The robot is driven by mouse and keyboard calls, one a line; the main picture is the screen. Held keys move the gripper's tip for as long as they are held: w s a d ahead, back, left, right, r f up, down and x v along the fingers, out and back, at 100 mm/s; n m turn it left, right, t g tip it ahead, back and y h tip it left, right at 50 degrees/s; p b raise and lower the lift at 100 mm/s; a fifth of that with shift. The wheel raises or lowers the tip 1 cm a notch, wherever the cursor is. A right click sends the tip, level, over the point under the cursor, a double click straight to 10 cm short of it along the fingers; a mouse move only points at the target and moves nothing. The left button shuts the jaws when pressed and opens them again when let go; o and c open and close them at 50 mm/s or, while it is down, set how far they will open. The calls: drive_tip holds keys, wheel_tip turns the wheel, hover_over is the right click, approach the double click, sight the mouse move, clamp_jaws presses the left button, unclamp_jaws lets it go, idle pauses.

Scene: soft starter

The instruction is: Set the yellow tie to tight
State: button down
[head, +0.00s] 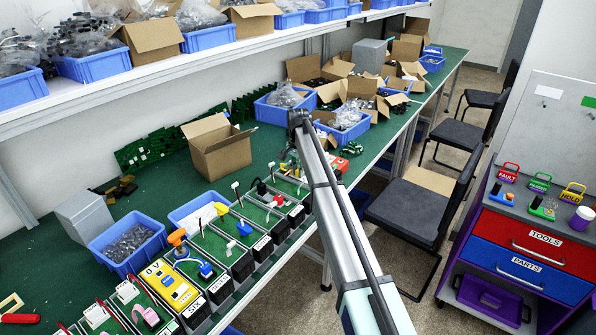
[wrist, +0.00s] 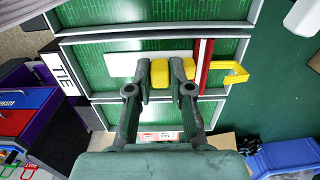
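In the wrist view, a yellow block (wrist: 159,74) sits at the end of a white strip (wrist: 125,64) on a green board panel. My gripper (wrist: 160,66) reaches over it with its fingers partly closed, one on each side of the block. More yellow shows just right of the right finger, and I cannot tell whether it is the same piece. Whether the fingers press on the yellow is unclear. A label reading TIE (wrist: 64,72) is on the panel's left side. In the head view my arm hides the fingertips and the yellow piece.
A red and white bar (wrist: 205,66) and a yellow hook (wrist: 235,75) stand right of the fingers. A blue bin (wrist: 285,158) is at the lower right. In the head view, modules line the green bench front, with a cardboard box (head: 217,147) behind and a trolley (head: 520,255) at right.

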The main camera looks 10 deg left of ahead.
sight(304, 179)
drive_tip(key=shift+s+d+b, duration=0.2)
drive_tip(key=shift+s+d, duration=0.2)
drive_tip(key=shift+d, duration=0.3)
drive_tip(key=shift+s+d+b, duration=0.15)
drive_tip(key=shift+s+d, duration=0.25)
drive_tip(key=shift+d, duration=0.25)
drive_tip(key=c, duration=1)
unclamp_jaws()
drive_tip(key=shift+c, duration=0.2)
wheel_tip(304, 179, up, 12)
